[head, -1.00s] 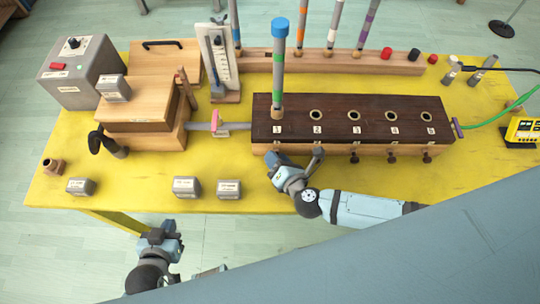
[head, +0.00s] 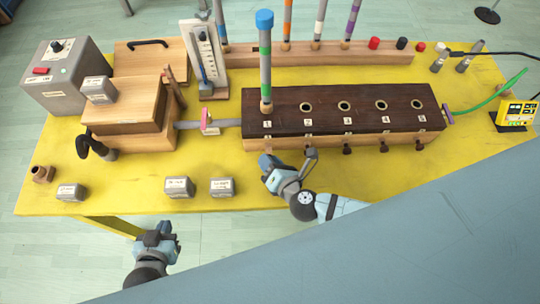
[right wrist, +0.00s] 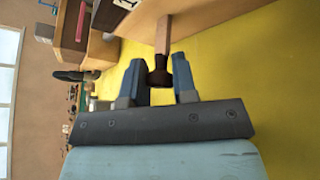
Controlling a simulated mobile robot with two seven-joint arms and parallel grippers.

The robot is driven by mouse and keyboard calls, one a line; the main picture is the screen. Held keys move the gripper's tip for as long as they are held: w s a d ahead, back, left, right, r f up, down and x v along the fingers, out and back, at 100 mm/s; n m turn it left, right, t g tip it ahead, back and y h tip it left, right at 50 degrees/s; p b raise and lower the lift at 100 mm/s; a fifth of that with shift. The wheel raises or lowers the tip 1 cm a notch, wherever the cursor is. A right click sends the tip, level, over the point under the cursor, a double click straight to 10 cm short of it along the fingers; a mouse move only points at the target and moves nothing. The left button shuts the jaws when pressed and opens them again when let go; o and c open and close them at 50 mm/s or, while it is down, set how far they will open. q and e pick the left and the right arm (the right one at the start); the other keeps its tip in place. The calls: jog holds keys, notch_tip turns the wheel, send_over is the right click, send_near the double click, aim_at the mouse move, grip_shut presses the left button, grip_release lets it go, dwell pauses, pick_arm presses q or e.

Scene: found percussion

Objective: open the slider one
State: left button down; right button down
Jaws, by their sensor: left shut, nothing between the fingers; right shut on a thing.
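The long wind chest (head: 345,118) has a dark top with numbered holes, and a striped pipe with a blue cap (head: 265,62) stands in hole 1. Slider one (right wrist: 163,36) is a wooden bar sticking out of the chest's front below label 1, with a dark knob (right wrist: 160,76) at its end. My right gripper (head: 267,163) is shut on this knob, just in front of the chest; its fingers (right wrist: 159,82) sit either side of it in the right wrist view. My left gripper (head: 158,238) is shut and empty, off the table's front edge at lower left.
Other dark slider knobs (head: 347,150) stick out along the chest's front, to the right of my right gripper. Several grey weights (head: 179,187) lie on the yellow table (head: 120,190) at front left. A wooden bellows box (head: 120,105) stands left of the chest.

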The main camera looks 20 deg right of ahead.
jog(key=shift+s+a, duration=0.15)
jog(key=shift+s, duration=0.15)
jog(key=c, duration=1.2)
grip_release()
notch_tip(320, 180, up, 20)
jog(key=p, duration=0.3)
